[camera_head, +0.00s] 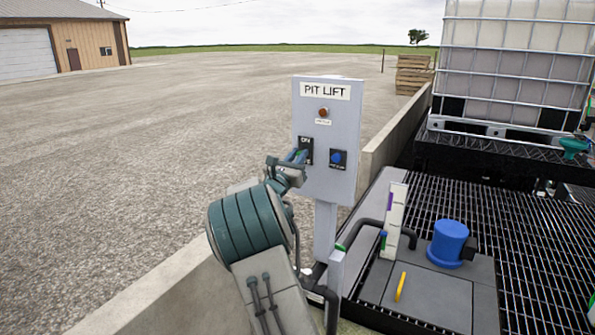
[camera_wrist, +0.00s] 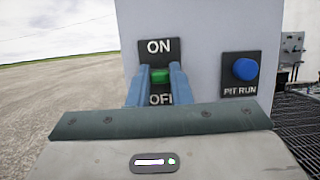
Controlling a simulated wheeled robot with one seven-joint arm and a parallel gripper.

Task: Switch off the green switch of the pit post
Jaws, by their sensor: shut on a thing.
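The pit post (camera_head: 345,115) is a grey panel marked PIT LIFT, standing on a grey leg. Its black ON/OFF plate (camera_head: 306,143) is at the left of the panel. In the wrist view, the green switch (camera_wrist: 160,76) sits between the ON label above and the OFF label below. My gripper (camera_wrist: 158,80) has its two blue fingers on either side of the green switch, shut on it. In the head view, my gripper (camera_head: 297,156) is at the plate and mostly hides the switch. The exact tilt of the switch is unclear.
A blue PIT RUN button (camera_head: 337,158) is right of the switch, with an orange lamp (camera_head: 323,112) above. A low concrete wall (camera_head: 395,125) runs behind the post. A blue pump (camera_head: 449,241) and black grating (camera_head: 520,235) lie to the right. Open gravel lies left.

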